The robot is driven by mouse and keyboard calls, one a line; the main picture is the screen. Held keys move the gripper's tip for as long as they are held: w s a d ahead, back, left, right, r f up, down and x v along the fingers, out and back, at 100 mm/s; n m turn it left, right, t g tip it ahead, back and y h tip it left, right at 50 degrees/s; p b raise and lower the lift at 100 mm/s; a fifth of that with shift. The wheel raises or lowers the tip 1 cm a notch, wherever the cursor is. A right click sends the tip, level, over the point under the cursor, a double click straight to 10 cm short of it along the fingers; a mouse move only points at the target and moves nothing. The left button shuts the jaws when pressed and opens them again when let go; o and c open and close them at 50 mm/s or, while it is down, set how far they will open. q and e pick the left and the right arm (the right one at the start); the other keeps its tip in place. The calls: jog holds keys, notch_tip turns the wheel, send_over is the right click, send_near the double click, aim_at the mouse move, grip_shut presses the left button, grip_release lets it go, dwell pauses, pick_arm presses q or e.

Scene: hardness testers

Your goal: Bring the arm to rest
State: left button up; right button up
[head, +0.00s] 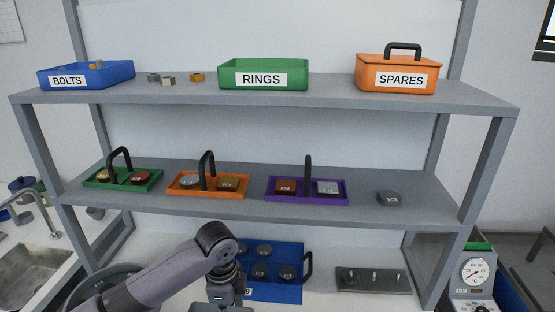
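My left arm (165,275) comes in from the lower left, in front of the shelf's lowest level. It bends at a dark joint and turns down at the wrist. The top of my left gripper (224,296) shows at the bottom edge, but its fingers are out of the picture, so I cannot tell whether it is open or holds anything. It stands in front of the left part of a blue tray (290,293) and hides some of it. My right arm and gripper are not in view.
A grey shelf (335,92) carries a blue BOLTS bin (110,78), green RINGS bin (285,68) and orange SPARES bin (375,63). Below are green, orange and purple (308,200) handled trays and a grey disc (389,199). A dial tester (474,271) stands right, a sink (35,260) left.

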pick_arm(q)
jog(key=s+d+f, duration=0.1)
jog(key=s+d, duration=0.1)
jog(key=s+d+f+n+h, duration=0.1)
jog(key=s+f, duration=0.1)
jog(key=s+d+f+n, duration=0.1)
jog(key=s+d, duration=0.1)
jog(key=shift+s+d+f+t+h, duration=0.2)
jog(key=shift+s+d+t+h, duration=0.1)
jog(key=shift+h, duration=0.1)
jog(key=s+a+f+n+t+y, duration=0.1)
jog(key=s+a+n+t, duration=0.1)
jog(key=s+a+n, duration=0.6)
jog(key=s+a+f+n+t+y, duration=0.1)
jog(key=s+a+n, duration=0.4)
jog(key=s, duration=0.5)
notch_tip(320, 180, down, 25)
jog(key=s+d+n+g, duration=0.1)
jog(key=s+a+f+g, duration=0.1)
jog(key=s+a+f, duration=0.1)
jog(key=s+f, duration=1.5)
jog(key=shift+a+g, duration=0.3)
jog(key=shift+a, duration=0.1)
